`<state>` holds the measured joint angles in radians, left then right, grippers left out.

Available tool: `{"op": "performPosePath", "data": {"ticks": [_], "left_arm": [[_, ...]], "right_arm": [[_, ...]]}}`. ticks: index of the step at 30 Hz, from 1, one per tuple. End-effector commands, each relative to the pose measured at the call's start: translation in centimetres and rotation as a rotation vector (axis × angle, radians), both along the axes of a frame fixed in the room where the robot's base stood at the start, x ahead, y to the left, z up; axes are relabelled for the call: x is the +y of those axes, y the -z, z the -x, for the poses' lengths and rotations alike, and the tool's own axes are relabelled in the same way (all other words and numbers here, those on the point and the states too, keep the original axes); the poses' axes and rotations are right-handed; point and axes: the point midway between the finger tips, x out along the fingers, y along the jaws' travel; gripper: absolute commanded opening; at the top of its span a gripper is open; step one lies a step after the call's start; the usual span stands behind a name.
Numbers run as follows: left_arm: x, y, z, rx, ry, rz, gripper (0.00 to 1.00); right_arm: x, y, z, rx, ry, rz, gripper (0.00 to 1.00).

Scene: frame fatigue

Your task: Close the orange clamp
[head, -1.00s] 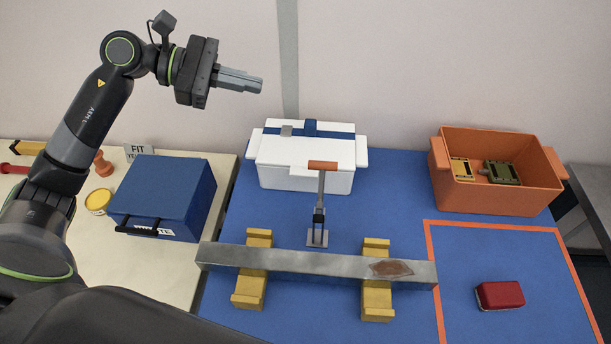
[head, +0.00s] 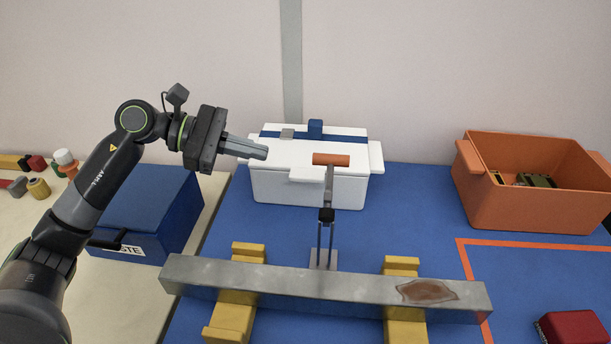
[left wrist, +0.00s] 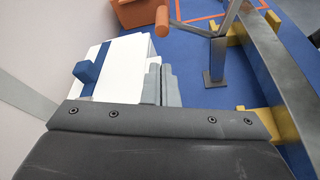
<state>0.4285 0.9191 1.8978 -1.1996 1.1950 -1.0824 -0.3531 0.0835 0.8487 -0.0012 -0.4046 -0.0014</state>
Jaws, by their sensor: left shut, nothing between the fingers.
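The clamp (head: 326,215) stands on the blue table behind the metal beam. Its lever is upright and tipped with an orange handle (head: 331,160), and its grey base plate is partly hidden by the beam. The handle also shows in the left wrist view (left wrist: 162,21), near the top. My left gripper (head: 266,152) is shut and empty. It is in the air to the left of the orange handle, at about its height in the picture, apart from it, with its fingers pointing right. My right gripper is not in view.
A grey metal beam (head: 270,275) with a rusty patch lies across two yellow supports (head: 401,262). A white box (head: 266,183) with a blue strap stands behind the clamp. An orange bin (head: 519,205) is at the right, a red block (head: 573,328) front right, a blue box (head: 149,208) left.

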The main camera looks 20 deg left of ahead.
Motion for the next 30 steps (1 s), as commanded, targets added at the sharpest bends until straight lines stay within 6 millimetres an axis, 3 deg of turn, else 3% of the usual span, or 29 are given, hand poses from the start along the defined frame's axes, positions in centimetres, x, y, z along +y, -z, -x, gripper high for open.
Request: {"op": "performPosePath", "data": {"ticks": [8,21,30], "left_arm": [[-1.9,0.4,-0.5,-0.001,0.004,0.005,0.0],[-7.0,2.2,-2.2,-0.001,0.003,0.004,0.0],[-8.9,3.0,-2.9,0.001,0.001,0.001,0.0]], "right_arm": [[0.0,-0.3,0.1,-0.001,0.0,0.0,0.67],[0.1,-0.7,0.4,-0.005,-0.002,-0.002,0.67],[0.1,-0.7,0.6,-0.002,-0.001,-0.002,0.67]]}}
